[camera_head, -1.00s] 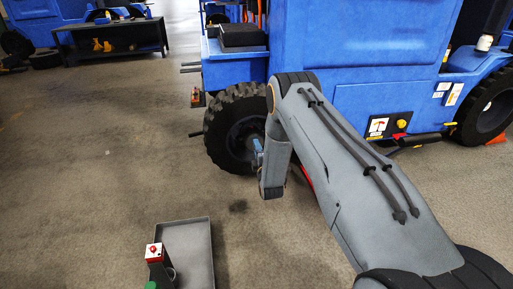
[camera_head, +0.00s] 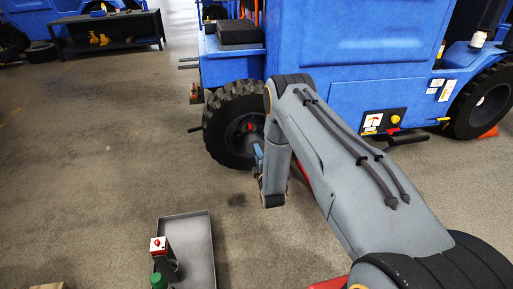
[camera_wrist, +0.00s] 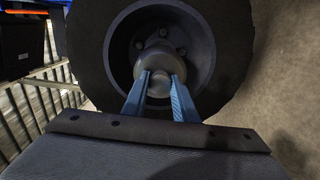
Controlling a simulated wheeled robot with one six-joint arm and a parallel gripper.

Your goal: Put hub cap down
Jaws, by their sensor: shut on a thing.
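The hub cap (camera_wrist: 160,58) is a rounded grey metal piece between the two blue fingers of my gripper (camera_wrist: 160,82) in the wrist view. My gripper is shut on it. The black-tyred wheel (camera_wrist: 92,58) of the blue vehicle lies behind the cap, with bolts around its dark rim. In the head view my gripper (camera_head: 257,158) is low beside the wheel (camera_head: 218,128), and the cap cannot be made out there. A red spot (camera_head: 249,127) shows at the wheel's centre.
A grey tray (camera_head: 207,250) lies on the floor at the front, with a red-and-white box (camera_head: 158,246) and a green-topped item (camera_head: 158,281) at its left side. A black bench (camera_head: 110,30) stands far left. The left floor is mostly clear.

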